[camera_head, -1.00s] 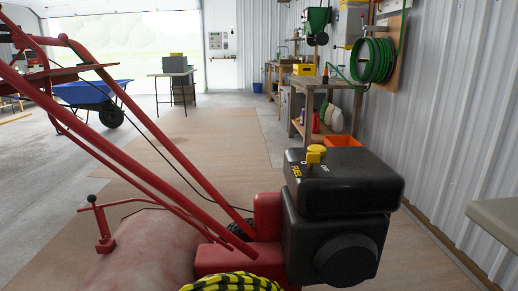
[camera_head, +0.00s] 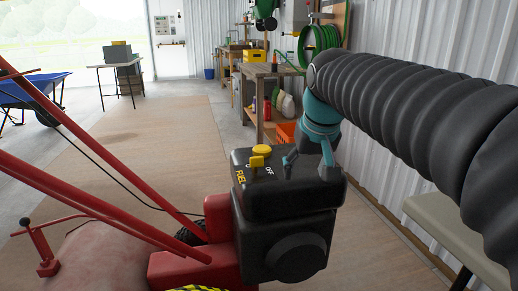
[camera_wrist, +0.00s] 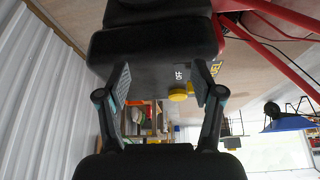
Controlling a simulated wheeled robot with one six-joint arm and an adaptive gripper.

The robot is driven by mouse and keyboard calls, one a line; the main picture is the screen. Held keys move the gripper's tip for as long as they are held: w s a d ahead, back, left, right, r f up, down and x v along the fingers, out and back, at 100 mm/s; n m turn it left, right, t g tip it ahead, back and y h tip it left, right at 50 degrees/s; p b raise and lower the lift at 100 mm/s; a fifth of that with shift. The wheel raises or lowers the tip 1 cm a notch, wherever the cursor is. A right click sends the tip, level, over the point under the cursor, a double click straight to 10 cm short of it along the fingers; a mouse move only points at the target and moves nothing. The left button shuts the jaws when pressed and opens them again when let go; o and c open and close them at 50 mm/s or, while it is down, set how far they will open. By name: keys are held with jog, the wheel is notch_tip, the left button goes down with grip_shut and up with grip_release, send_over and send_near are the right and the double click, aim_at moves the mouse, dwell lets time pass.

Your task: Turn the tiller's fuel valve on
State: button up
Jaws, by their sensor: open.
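The tiller's black engine housing (camera_head: 285,205) stands at the front centre on a red frame (camera_head: 180,268). The yellow fuel valve (camera_head: 261,151) sits on its top, with FUEL and OFF lettering beside it. Its small handle (camera_head: 257,163) points toward the near side; lettering left of it is partly covered. My gripper (camera_head: 308,160) is open and empty over the right part of the housing top, right of the valve and apart from it. In the wrist view, the valve (camera_wrist: 180,94) shows between the two fingers, nearer the right finger and beyond the tips; OFF is legible.
Red handlebars (camera_head: 110,160) slope up to the left. A metal wall (camera_head: 400,50) runs along the right, with a grey surface (camera_head: 460,225) in front of it. A workbench (camera_head: 270,75) and orange bin (camera_head: 286,132) stand behind.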

jog(key=n+p, duration=0.1)
jog(key=p, duration=0.2)
send_near(257, 157)
notch_tip(257, 157, up, 4)
jog(key=d, duration=0.1)
jog(key=shift+g, duration=0.4)
jog(key=x, duration=0.4)
jog(key=b+x, duration=0.1)
jog(key=x, duration=0.4)
jog(key=b+x, duration=0.1)
jog(key=x, duration=0.4)
jog(key=shift+s+a, duration=0.35)
jog(key=c, duration=1.1)
